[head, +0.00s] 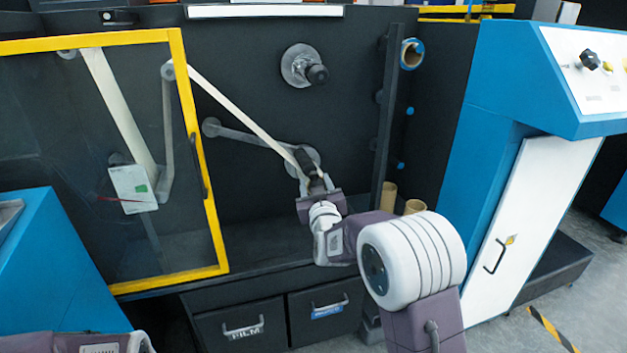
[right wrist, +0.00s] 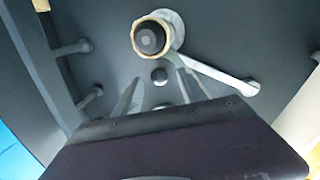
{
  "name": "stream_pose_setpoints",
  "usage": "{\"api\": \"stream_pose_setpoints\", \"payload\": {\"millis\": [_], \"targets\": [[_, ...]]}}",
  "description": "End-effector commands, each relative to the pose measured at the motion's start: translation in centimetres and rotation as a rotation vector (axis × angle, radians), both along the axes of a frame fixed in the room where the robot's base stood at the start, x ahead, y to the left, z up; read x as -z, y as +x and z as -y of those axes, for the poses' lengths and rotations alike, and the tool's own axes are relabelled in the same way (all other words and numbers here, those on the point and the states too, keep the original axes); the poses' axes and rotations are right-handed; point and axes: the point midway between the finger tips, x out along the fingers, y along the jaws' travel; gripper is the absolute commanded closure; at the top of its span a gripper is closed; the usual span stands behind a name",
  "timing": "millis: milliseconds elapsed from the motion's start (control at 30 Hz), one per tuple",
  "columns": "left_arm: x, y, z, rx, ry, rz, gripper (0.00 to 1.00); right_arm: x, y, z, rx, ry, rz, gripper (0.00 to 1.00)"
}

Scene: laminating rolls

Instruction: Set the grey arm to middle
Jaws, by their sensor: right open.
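The grey arm (head: 250,138) is a flat bar on the dark panel. It slopes up and left from a round grey spindle with a black knob to a round end, and it also shows in the right wrist view (right wrist: 215,75). My right gripper (head: 313,175) is in front of the spindle and partly hides it. In the right wrist view its open fingers (right wrist: 160,92) point toward the panel, with small round studs between them and nothing held. The knob (right wrist: 149,39), ringed in tan, lies beyond the fingertips. Contact cannot be told. My left gripper is out of view.
Another black-knobbed spindle (head: 304,67) is above. A dark post (head: 387,100) and tan cores (head: 389,192) stand right. Drawers (head: 240,326) are below.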

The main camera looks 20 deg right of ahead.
Motion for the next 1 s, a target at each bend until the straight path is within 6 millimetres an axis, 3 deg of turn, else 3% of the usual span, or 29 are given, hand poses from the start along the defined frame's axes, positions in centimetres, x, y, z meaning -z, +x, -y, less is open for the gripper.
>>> {"api": "stream_pose_setpoints", "payload": {"millis": [200,533,567,700,733,1000], "targets": [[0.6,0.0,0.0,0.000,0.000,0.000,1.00,0.2,3.2,0.5,0.001,0.001,-0.001,0.52],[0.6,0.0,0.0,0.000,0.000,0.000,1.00,0.1,3.8,0.5,0.000,0.000,-0.001,0.52],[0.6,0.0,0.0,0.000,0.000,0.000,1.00,0.1,3.8,0.5,0.000,0.000,-0.001,0.57],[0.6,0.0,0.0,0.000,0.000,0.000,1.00,0.1,3.8,0.5,0.000,0.000,-0.001,0.96],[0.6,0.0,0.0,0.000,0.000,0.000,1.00,0.1,3.8,0.5,0.000,0.000,-0.001,1.00],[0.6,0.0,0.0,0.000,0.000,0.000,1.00,0.1,3.8,0.5,0.000,0.000,-0.001,1.00]]}}
